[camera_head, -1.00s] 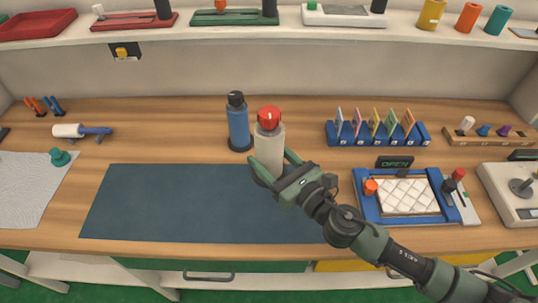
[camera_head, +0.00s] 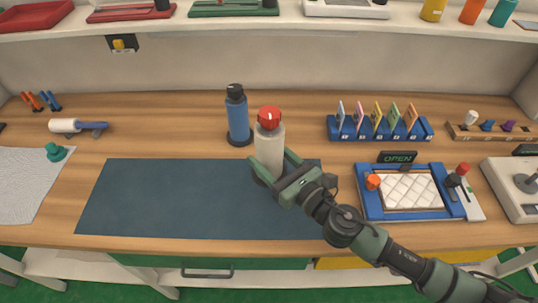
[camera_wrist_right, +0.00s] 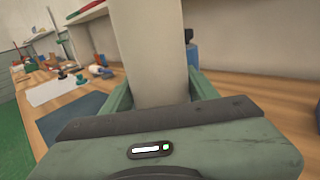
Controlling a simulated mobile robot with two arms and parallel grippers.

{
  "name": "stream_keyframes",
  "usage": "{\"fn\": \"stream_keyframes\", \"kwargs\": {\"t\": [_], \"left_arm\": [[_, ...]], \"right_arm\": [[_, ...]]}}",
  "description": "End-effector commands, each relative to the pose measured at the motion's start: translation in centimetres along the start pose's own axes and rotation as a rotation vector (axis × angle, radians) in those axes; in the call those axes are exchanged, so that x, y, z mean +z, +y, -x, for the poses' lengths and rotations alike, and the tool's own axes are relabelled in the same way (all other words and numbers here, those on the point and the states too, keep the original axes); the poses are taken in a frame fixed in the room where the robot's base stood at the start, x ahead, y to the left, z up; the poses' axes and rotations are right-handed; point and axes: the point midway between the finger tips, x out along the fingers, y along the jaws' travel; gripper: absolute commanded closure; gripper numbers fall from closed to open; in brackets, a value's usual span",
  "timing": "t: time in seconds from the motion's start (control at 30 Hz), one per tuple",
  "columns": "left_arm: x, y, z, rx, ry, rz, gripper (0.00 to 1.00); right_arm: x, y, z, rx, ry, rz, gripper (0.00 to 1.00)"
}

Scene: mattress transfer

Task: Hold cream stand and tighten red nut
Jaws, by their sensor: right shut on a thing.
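The cream stand (camera_head: 270,148) stands upright at the back edge of the dark blue mat, right of centre. The red nut (camera_head: 269,118) sits on its top. My right gripper (camera_head: 272,168) is around the stand's lower part and shut on it. In the right wrist view the stand (camera_wrist_right: 150,50) rises between the two fingers, and its top is out of that picture. My left gripper is not in view.
A blue bottle-shaped stand with a dark top (camera_head: 237,117) is close behind to the left. The dark blue mat (camera_head: 160,198) is clear. A blue-framed tray (camera_head: 366,206) with an OPEN sign (camera_head: 398,157) and a blue card rack (camera_head: 380,130) are at right.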

Motion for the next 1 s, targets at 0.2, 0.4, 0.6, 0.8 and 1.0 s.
{"fn": "stream_keyframes", "kwargs": {"t": [0.2,0.4,0.6,0.8,1.0], "left_arm": [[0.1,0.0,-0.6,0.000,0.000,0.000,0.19],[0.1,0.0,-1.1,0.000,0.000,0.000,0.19],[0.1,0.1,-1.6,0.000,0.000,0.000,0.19],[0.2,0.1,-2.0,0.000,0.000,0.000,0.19],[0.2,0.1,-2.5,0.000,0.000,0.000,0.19]], "right_arm": [[-0.3,0.0,-0.1,0.000,-0.006,0.001,1.00],[-0.9,0.0,-0.1,0.000,-0.006,0.001,1.00],[-1.4,0.0,-0.1,0.000,-0.006,0.001,1.00],[-1.9,0.0,-0.1,0.000,-0.006,0.001,1.00],[-2.4,0.0,-0.1,0.000,-0.006,0.002,1.00]]}}
